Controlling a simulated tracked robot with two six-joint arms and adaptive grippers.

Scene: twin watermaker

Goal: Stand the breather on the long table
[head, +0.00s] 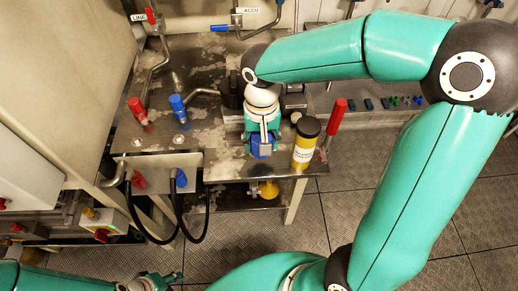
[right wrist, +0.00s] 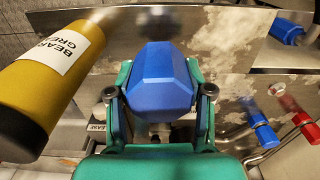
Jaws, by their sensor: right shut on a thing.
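My right gripper (head: 262,143) is shut on a blue faceted piece (head: 261,151), which may be the breather; I cannot tell for sure. In the right wrist view the blue piece (right wrist: 158,82) sits between the two green fingers of the right gripper (right wrist: 158,100). It is near the front edge of a stained steel table (head: 205,58); I cannot tell if it touches the top. My left gripper (head: 150,283) is at the bottom left of the head view, low and away from the table, its fingers too small to judge.
A yellow grease canister (head: 305,146) with a black lid stands just right of the right gripper; it also shows in the right wrist view (right wrist: 62,62). A red-handled tool (head: 336,118) is beside it. Red (head: 137,110) and blue (head: 178,106) valve handles stand left. The front-left tabletop is fairly clear.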

